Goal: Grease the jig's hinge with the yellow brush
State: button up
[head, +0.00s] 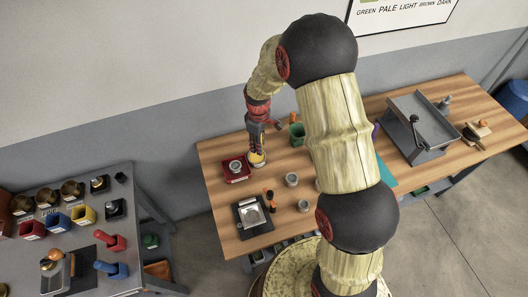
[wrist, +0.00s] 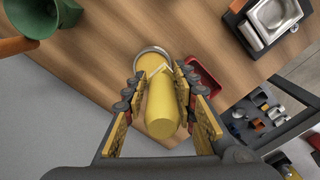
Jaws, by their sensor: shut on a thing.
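My gripper (head: 256,142) points down over the left part of the wooden table. Its fingers are shut on the yellow brush (wrist: 162,108), seen as a thick yellow cylinder between the pads in the wrist view. In the head view its yellow part (head: 257,157) shows just below the fingers. A round grey rim (wrist: 152,51) shows at its far end; I cannot tell whether it is part of the brush or a cup around it. Bristles are hidden. A grey device with a tilted plate and lever (head: 420,122) stands on the right; I cannot tell whether it is the jig, and no hinge is clear.
A red tray (head: 234,179) with a metal cup is beside the brush. Metal cups (head: 291,179), a scale with a steel pan (head: 251,214) and a green vessel (head: 297,134) stand nearby. A grey side table (head: 131,242) with coloured bins is at left.

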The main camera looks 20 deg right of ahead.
jog(key=shift+w+f+b, duration=0.45)
jog(key=shift+f+b, duration=0.1)
jog(key=shift+f, duration=0.65)
jog(key=shift+w+f+b, duration=0.5)
jog(key=shift+f, duration=0.65)
jog(key=shift+w+f+b, duration=0.45)
jog(key=shift+f+b, duration=0.1)
jog(key=shift+f, duration=0.65)
jog(key=shift+s+f, duration=0.1)
jog(key=shift+f, duration=0.5)
notch_tip(320, 180, up, 7)
jog(key=p, duration=0.3)
dwell(0.3)
dwell(0.7)
